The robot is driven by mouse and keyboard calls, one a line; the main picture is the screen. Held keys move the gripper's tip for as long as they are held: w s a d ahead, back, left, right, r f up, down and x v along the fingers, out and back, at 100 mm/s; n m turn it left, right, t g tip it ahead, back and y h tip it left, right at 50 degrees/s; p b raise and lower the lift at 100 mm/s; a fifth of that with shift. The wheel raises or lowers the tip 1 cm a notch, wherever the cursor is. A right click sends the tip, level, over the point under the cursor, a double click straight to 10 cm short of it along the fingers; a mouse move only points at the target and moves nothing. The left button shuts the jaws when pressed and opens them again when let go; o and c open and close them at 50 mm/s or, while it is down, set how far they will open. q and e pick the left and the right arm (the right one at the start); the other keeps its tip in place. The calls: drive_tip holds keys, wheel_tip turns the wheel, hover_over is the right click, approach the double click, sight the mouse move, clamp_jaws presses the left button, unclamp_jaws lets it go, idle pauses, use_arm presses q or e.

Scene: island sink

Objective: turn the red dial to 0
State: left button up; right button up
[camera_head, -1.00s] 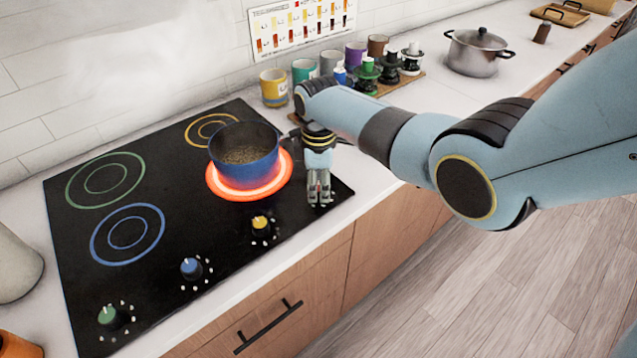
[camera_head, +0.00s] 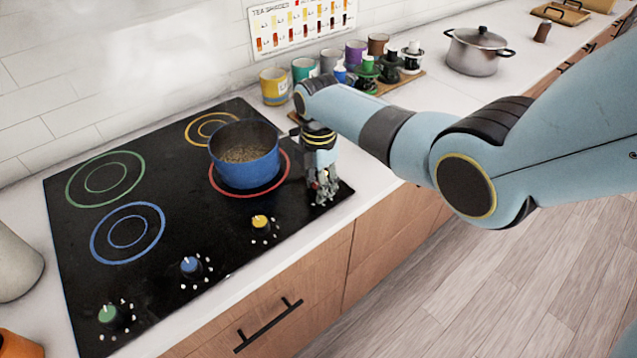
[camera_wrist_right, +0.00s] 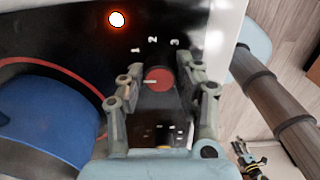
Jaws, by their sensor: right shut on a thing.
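The red dial (camera_wrist_right: 160,80) sits at the right end of the black stovetop (camera_head: 75,230), with its pale pointer mark toward the left of the right wrist view. The printed numbers 1, 2 and 3 (camera_wrist_right: 153,40) show above it; I see no 0. My right gripper (camera_head: 323,196) points down and is shut on the dial, with its fingers (camera_wrist_right: 160,84) on both sides. In the head view the fingers mostly hide the dial.
A blue pot (camera_head: 246,165) stands on the red-ringed burner, close beside my right gripper. Yellow (camera_head: 260,222), blue (camera_head: 190,265) and green (camera_head: 108,313) dials line the front edge. Several mugs (camera_head: 304,70) and a lidded pot (camera_head: 477,52) stand behind.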

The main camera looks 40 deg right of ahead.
idle(0.5)
drive_tip(key=o, duration=1.1)
drive_tip(key=shift+o, duration=0.2)
drive_tip(key=shift+r, duration=0.1)
wheel_tip(320, 180, up, 12)
